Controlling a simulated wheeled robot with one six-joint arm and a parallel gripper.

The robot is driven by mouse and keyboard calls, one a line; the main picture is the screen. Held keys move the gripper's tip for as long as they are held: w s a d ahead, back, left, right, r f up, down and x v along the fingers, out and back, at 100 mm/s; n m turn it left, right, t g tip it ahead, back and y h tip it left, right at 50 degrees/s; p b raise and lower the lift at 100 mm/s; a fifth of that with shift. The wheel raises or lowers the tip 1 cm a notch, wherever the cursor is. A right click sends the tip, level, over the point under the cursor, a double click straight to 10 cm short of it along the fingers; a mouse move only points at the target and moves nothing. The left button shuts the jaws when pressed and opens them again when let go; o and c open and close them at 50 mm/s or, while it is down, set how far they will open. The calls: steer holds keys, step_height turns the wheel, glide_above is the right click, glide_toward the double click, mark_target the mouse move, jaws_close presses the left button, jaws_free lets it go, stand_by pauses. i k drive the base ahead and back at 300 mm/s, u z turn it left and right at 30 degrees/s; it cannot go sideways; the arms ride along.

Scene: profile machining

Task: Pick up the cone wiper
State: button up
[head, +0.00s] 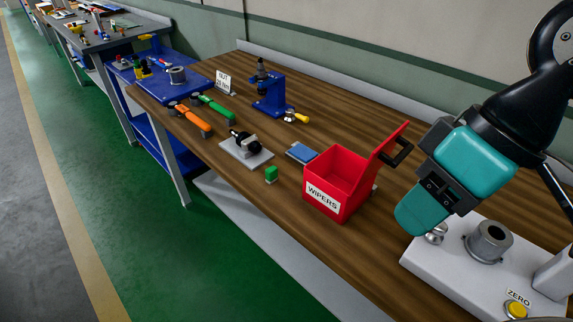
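Nothing in the head view is plainly marked as the cone wiper. A small yellow-handled tool with a silvery end (296,117) lies beside the blue stand, and a small green block (271,174) stands near the front edge; I cannot tell whether either is the wiper. An open red box labelled WIPERS (322,199) stands mid-bench with its lid raised; its inside looks empty from here. My gripper (422,210) points down at the right of the box, above the left end of a white machine base. Its fingertips are not distinct, so its opening cannot be judged.
The white base (427,268) carries a grey ring (488,241), a silvery knob (434,236) and a yellow ZERO button (516,310). A black-knobbed fixture (246,152), blue pad (301,152), blue stand (270,96) and orange (194,122) and green-handled tools (216,108) lie further left.

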mark_target(271, 173)
steer(key=u, duration=0.55)
steer(key=k, duration=0.65)
steer(key=u, duration=1.4)
steer(key=i, duration=1.2)
steer(key=z, duration=0.7)
steer(key=i, duration=0.45)
steer(key=z, duration=0.5)
